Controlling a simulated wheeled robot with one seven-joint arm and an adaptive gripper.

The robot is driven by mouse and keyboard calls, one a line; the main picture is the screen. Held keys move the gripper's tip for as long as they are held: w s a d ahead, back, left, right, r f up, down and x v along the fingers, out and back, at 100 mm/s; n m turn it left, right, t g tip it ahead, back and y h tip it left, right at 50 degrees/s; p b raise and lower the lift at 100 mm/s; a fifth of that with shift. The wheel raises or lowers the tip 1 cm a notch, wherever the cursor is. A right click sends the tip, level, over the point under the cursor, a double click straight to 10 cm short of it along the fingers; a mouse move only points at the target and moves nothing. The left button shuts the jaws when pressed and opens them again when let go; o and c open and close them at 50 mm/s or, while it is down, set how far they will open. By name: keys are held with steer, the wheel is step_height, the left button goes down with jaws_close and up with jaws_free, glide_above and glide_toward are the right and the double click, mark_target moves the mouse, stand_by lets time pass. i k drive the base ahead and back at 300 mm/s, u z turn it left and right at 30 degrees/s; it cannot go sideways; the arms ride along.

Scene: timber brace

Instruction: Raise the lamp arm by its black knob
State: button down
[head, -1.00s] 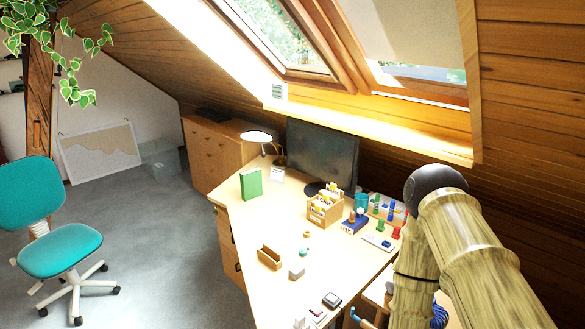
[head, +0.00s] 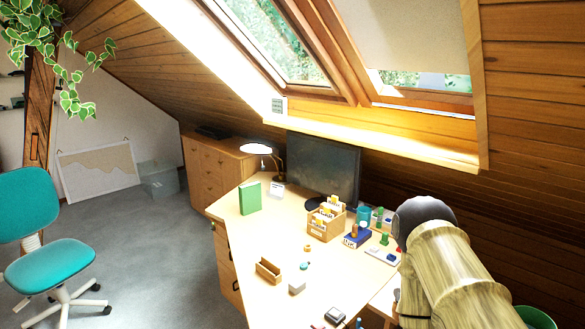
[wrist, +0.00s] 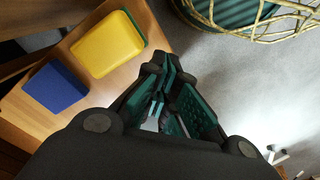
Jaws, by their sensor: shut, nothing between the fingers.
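The desk lamp stands at the far end of the desk, left of the monitor, in the head view. Its pale lit shade (head: 256,149) hangs to the left of its dark arm and base (head: 279,166). The black knob is too small to make out. My gripper (wrist: 164,72) is in the wrist view with its dark, teal-padded fingers shut and nothing between them. It is over a wooden surface edge and the grey floor, away from the lamp. The lamp is not in the wrist view, and my gripper is not visible in the head view.
The desk (head: 235,250) holds a green book (head: 250,198), a monitor (head: 322,170), a card box (head: 326,220) and small items. A teal chair (head: 45,250) stands left on open carpet.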

mark_target(262, 168)
steer(key=u, duration=0.25)
steer(key=k, duration=1.1)
steer(key=u, duration=1.2)
steer(key=i, duration=0.85)
steer(key=u, duration=0.45)
steer(key=i, duration=1.65)
steer(key=z, duration=0.45)
steer(key=i, duration=1.15)
steer(key=z, duration=1.9)
steer(key=i, duration=1.05)
steer(key=z, duration=0.45)
